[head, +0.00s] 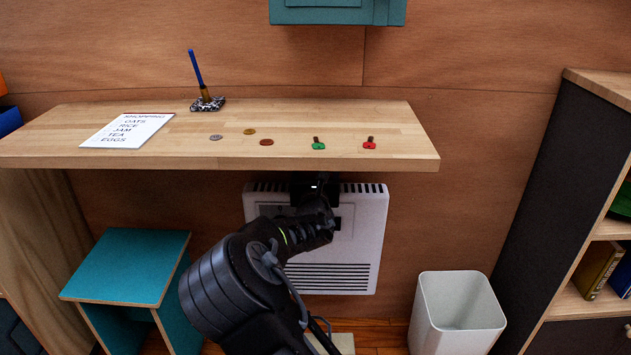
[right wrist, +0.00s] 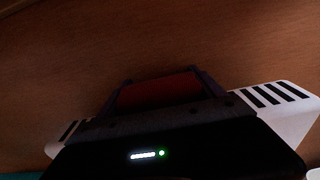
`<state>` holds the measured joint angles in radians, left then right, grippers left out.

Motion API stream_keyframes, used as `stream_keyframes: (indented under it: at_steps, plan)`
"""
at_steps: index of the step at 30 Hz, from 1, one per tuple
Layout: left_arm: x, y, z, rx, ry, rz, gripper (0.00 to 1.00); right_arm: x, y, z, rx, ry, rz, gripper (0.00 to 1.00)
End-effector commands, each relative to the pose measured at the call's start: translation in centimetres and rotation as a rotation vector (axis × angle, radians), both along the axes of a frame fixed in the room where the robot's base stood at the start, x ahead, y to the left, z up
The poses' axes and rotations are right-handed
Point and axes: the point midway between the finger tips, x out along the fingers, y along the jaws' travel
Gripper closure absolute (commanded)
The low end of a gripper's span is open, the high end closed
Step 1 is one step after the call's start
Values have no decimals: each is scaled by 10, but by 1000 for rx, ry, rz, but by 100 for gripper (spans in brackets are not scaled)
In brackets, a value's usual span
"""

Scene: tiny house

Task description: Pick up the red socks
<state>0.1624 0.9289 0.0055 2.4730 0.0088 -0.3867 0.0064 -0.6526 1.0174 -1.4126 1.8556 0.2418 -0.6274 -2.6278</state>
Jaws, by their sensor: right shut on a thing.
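The red socks (right wrist: 158,92) show in the right wrist view as a dark red patch between the two fingers of my right gripper (right wrist: 164,82). The gripper is shut on them; the picture is dim, so their full shape is hard to tell. In the head view my right gripper (head: 316,186) is under the front edge of the wooden desk, in front of the white wall heater. The socks cannot be made out there, and the fingertips are hidden. My left gripper is not in view.
The desk top (head: 370,115) overhangs my right gripper. The white heater (head: 368,220) is on the wall behind it. A teal stool (head: 130,262) stands left, a white bin (head: 455,310) right, and a dark bookshelf (head: 560,180) far right. Small items lie on the desk.

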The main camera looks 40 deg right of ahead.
Motion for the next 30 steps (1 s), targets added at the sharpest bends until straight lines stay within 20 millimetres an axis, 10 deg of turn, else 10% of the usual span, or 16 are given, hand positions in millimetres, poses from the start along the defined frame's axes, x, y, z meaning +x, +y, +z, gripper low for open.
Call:
stream_keyframes:
  at_steps: [8,30]
  plan:
    - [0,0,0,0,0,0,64,0,0,0,0,0,0,61]
    - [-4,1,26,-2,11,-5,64,-4,5,37,0,4,2,61]
